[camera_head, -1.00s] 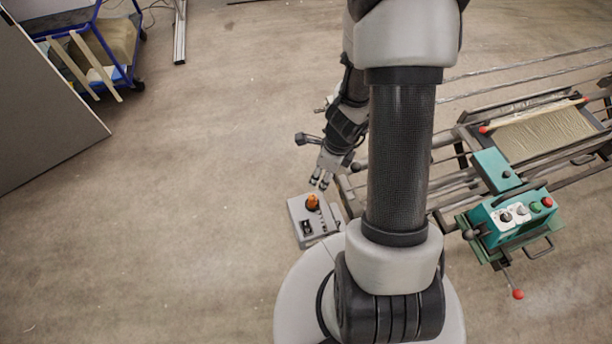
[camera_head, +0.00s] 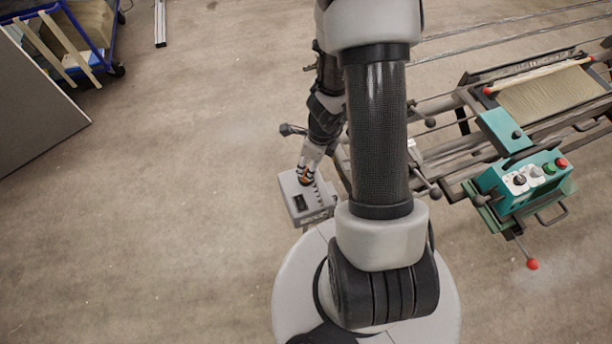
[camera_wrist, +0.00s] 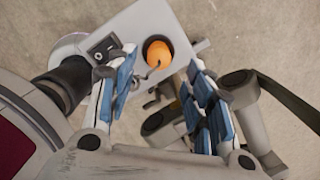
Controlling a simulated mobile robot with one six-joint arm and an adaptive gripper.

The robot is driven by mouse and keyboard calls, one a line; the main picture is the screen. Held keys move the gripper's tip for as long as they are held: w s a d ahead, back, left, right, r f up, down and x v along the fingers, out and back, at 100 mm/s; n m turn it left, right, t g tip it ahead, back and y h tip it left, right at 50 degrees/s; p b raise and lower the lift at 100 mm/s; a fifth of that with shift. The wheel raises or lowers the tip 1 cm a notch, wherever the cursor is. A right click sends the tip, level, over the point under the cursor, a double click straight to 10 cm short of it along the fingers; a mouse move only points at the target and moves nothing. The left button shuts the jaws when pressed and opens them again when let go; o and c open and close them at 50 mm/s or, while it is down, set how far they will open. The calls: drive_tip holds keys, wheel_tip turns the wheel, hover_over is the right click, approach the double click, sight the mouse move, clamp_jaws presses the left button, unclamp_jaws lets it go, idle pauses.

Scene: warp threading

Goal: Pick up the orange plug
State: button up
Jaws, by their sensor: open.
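My gripper (camera_wrist: 158,72) is open, with one finger to each side of the plug. In the head view my gripper (camera_head: 306,174) is right at the plug (camera_head: 306,178) and hides most of it. I cannot tell whether a finger touches it. The grey box (camera_head: 296,205) shows below the gripper.
A black switch (camera_wrist: 103,50) sits on the box beside the left finger. A teal control box (camera_head: 525,183) with knobs and buttons and the loom frame (camera_head: 470,100) stand to the right. The floor to the left is clear up to a grey panel (camera_head: 35,110) and a blue cart (camera_head: 85,35).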

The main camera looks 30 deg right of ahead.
sight(306, 170)
drive_tip(key=f+b, duration=0.2)
drive_tip(key=f, duration=0.1)
drive_tip(key=w+a+f+b, duration=0.1)
drive_tip(key=f+b, duration=0.1)
drive_tip(key=shift+f, duration=0.1)
drive_tip(key=shift+c, duration=0.2)
clamp_jaws()
idle(0.4)
